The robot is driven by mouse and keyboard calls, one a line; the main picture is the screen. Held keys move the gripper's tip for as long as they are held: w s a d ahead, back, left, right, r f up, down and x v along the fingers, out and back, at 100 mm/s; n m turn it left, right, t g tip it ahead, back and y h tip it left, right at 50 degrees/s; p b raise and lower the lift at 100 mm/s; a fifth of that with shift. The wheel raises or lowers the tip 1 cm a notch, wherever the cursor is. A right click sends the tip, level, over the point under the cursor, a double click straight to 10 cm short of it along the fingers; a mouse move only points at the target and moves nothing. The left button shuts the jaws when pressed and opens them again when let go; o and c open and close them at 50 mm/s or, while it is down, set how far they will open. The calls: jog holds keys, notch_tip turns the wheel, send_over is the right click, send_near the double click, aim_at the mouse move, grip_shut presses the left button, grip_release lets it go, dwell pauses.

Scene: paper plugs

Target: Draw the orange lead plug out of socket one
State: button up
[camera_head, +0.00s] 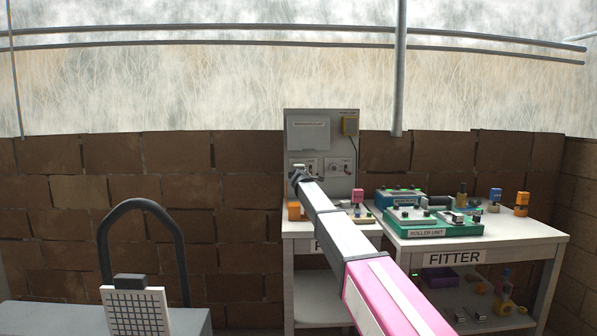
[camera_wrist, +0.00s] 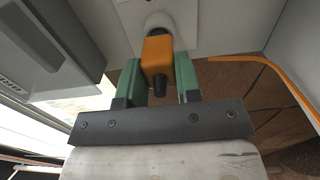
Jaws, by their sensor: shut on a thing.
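The orange plug (camera_wrist: 157,52) sits between the two green fingers of my gripper (camera_wrist: 157,66) in the wrist view. My gripper is shut on it. The plug's front end meets a round pale socket (camera_wrist: 160,20) on the panel; how deep it sits cannot be told. An orange lead (camera_wrist: 262,62) curves away at the right. In the head view, my gripper (camera_head: 298,178) reaches the left of two sockets on the grey board (camera_head: 320,126) and largely hides that socket and the plug. The right socket (camera_head: 341,167) shows no plug.
A bench (camera_head: 412,261) marked FITTER carries a green roller unit (camera_head: 440,226) and several small items. An orange item (camera_head: 294,210) stands below my gripper.

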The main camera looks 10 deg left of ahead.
jog(key=shift+v, duration=1.55)
dwell(0.4)
jog(key=shift+v, duration=1.35)
